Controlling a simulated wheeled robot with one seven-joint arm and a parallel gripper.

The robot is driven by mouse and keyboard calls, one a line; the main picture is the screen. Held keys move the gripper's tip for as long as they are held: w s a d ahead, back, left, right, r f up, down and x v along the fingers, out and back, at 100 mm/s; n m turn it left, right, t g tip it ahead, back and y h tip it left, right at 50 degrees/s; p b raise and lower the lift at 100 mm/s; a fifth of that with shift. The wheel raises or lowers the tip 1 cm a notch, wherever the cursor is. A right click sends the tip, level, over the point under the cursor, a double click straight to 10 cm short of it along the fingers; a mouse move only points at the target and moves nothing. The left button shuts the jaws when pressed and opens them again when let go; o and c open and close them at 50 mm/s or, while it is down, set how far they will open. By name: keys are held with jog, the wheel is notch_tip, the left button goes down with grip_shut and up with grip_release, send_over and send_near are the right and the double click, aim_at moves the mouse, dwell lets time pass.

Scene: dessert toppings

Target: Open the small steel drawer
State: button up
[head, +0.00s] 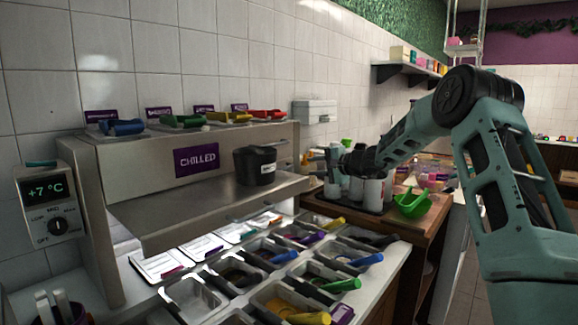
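I cannot pick out the small steel drawer for sure. A steel counter unit (150,180) with a purple CHILLED sign stands at the left. Thin bar handles show by its right end, one of them (276,143) near the upper right edge, but drawer outlines there are unclear. My teal arm comes in from the right. My gripper (335,160) is at mid-picture, right of the steel unit, among white cups. It is small and dark there, partly merged with the cups, so I cannot tell its opening or any contact.
Topping bins (190,297) with coloured scoops fill the counter in front. A black tub (255,166) stands on the steel shelf. A pale box (315,110) is on the tiled wall.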

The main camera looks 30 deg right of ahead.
aim_at(288, 167)
jog(key=p+x, duration=0.3)
jog(key=x, duration=0.6)
jog(key=shift+w+a, duration=0.1)
jog(key=shift+w, duration=0.25)
jog(key=shift+x, duration=0.75)
jog(key=shift+f, duration=0.1)
grip_shut()
